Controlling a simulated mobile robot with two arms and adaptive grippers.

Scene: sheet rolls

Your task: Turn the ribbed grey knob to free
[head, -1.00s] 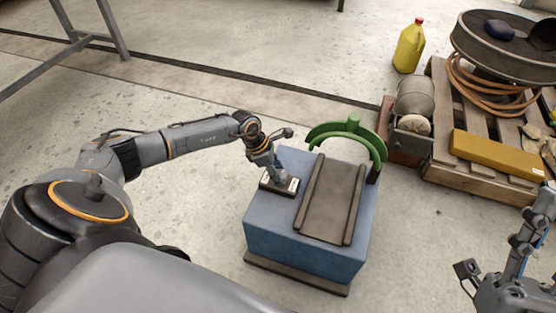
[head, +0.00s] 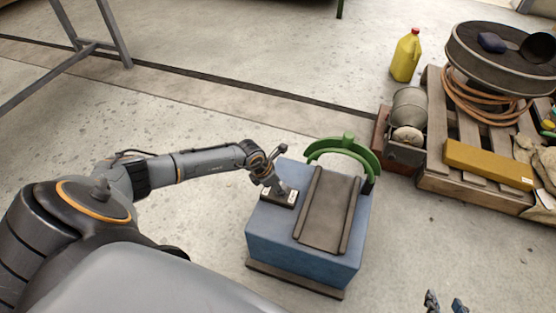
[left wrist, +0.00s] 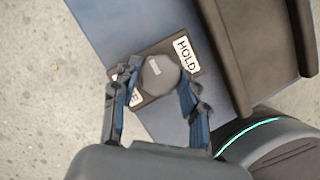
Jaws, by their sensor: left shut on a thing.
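The grey knob (left wrist: 160,75) sits on a small dark plate (left wrist: 151,100) on top of a blue box (head: 300,250). A short pale mark shows on its face. A HOLD label (left wrist: 186,54) is on the plate to the right of the knob. A second label (left wrist: 135,97) at the left is partly hidden by a finger, with only its end readable. My left gripper (left wrist: 158,82) is shut on the knob, one finger on each side; it also shows in the head view (head: 279,190), where it hides the knob. My right gripper (head: 446,302) is open and empty at the bottom edge.
A brown sloped cradle (head: 325,212) and a green arched part (head: 347,150) are on the box, right of the plate. A pallet (head: 470,183) with a yellow box (head: 487,164) and a hose coil stands at right. A yellow jug (head: 405,57) stands behind.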

